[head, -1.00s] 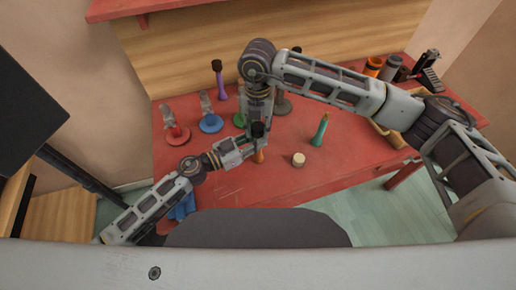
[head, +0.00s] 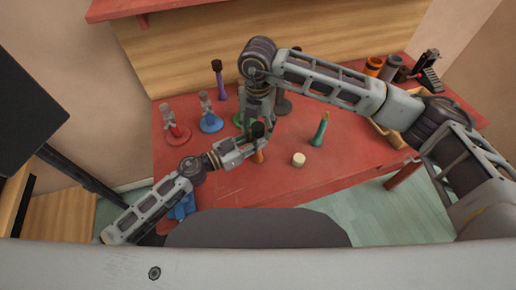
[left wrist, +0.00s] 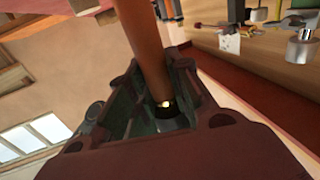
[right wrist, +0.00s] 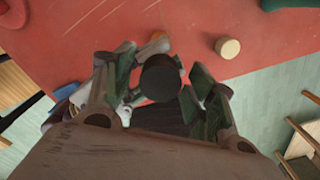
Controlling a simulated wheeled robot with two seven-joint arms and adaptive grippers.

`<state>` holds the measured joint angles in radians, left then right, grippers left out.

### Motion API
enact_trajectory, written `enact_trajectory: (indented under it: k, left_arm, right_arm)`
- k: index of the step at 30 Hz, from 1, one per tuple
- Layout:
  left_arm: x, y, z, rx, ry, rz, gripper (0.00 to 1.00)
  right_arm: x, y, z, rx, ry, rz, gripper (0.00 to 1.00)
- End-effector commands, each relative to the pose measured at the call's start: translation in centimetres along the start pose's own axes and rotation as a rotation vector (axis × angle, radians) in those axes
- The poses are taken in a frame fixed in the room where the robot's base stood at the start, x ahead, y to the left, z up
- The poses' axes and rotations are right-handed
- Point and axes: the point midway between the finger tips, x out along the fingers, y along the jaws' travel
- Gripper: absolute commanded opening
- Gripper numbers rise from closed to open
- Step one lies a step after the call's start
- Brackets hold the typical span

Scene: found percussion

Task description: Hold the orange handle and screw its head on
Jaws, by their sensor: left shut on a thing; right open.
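The orange handle (head: 259,156) stands roughly upright in my left gripper (head: 252,146), which is shut on it near the table's front. The left wrist view shows the handle (left wrist: 148,45) between the jaws. A dark round head (head: 257,130) sits at the handle's top; I cannot tell how far it is threaded. My right gripper (head: 258,122) hangs over it from above. In the right wrist view, the head (right wrist: 160,77) lies between the open fingers (right wrist: 158,85), with a gap on either side.
A cream cylinder (head: 298,159) and a teal handle (head: 321,130) stand to the right. Red (head: 178,136) and blue (head: 211,123) based stands and a purple handle (head: 219,78) are behind left. Containers (head: 373,65) line the back right. The front right tabletop is clear.

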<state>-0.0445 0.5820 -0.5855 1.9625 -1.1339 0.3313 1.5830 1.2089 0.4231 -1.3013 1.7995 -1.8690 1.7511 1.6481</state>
Motion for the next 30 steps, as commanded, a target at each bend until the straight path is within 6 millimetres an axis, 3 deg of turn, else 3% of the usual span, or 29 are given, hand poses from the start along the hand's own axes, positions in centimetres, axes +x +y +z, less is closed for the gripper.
enact_trajectory:
  k: [13, 30]
  left_arm:
    - [0.0, -0.1, 0.0, 0.001, 0.000, -0.001, 0.00]
    - [0.0, -0.1, 0.0, 0.001, 0.000, -0.001, 0.00]
  right_arm:
    - [-3.8, 0.0, 0.0, -0.001, -0.002, 0.000, 0.56]
    - [-4.6, 0.1, 0.2, -0.001, -0.011, 0.004, 0.54]
